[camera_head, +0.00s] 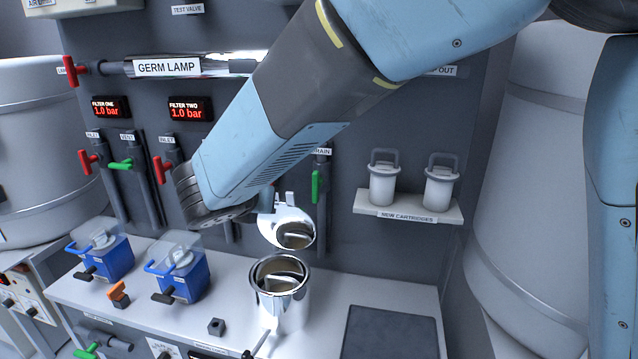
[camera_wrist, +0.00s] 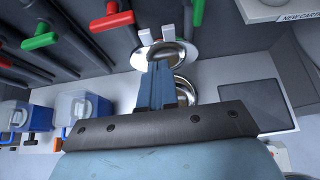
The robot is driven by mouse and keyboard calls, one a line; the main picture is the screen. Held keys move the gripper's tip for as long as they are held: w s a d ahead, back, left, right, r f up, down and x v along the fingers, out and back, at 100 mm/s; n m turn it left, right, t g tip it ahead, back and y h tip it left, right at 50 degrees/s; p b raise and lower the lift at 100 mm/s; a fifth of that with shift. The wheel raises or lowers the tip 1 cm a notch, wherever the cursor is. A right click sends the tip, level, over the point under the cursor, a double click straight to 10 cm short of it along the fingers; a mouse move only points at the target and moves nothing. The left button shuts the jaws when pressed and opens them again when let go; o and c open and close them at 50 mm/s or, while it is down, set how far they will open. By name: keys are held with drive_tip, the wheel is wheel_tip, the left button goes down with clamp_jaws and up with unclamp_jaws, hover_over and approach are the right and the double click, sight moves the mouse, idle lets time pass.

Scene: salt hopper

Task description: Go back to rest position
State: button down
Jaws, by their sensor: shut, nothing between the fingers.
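My gripper (camera_wrist: 158,68) is shut and empty, its two fingers side by side in the wrist view. In the head view my arm reaches down across the panel, and the fingers are mostly hidden behind the wrist. A shiny steel canister (camera_head: 283,306) stands on the white bench with its mouth open. Its round mirror-like lid (camera_head: 287,229) stands raised behind the mouth. In the wrist view the fingers overlap the lid (camera_wrist: 180,53) and canister (camera_wrist: 185,91); I cannot tell the gap.
Two blue containers (camera_head: 112,258) (camera_head: 188,280) stand left on the bench. White cartridges (camera_head: 383,183) (camera_head: 440,188) sit on a shelf (camera_head: 408,208) at right. Red and green valve handles (camera_head: 160,170) (camera_head: 316,186) stick out of the panel. A dark pad (camera_head: 390,335) lies clear.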

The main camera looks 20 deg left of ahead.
drive_tip(key=w+d+r+m+g+h, duration=0.25)
drive_tip(key=d+m, duration=0.55)
drive_tip(key=d, duration=0.8)
drive_tip(key=w+d+r+m+g+h, duration=0.1)
drive_tip(key=w+d+r+m+g, duration=0.2)
drive_tip(key=d+m, duration=1)
drive_tip(key=s+d+m+y, duration=0.1)
drive_tip(key=s+d+m, duration=0.7)
drive_tip(key=d, duration=0.3)
drive_tip(key=s+d+m+y, duration=0.1)
drive_tip(key=s+d+m, duration=0.6)
drive_tip(key=d, duration=0.4)
drive_tip(key=shift+s+d+r+m+g+y, duration=0.15)
drive_tip(key=shift+s+r+m+g+y, duration=0.2)
drive_tip(key=shift+s+r+m, duration=0.1)
drive_tip(key=c, duration=1.8)
unclamp_jaws()
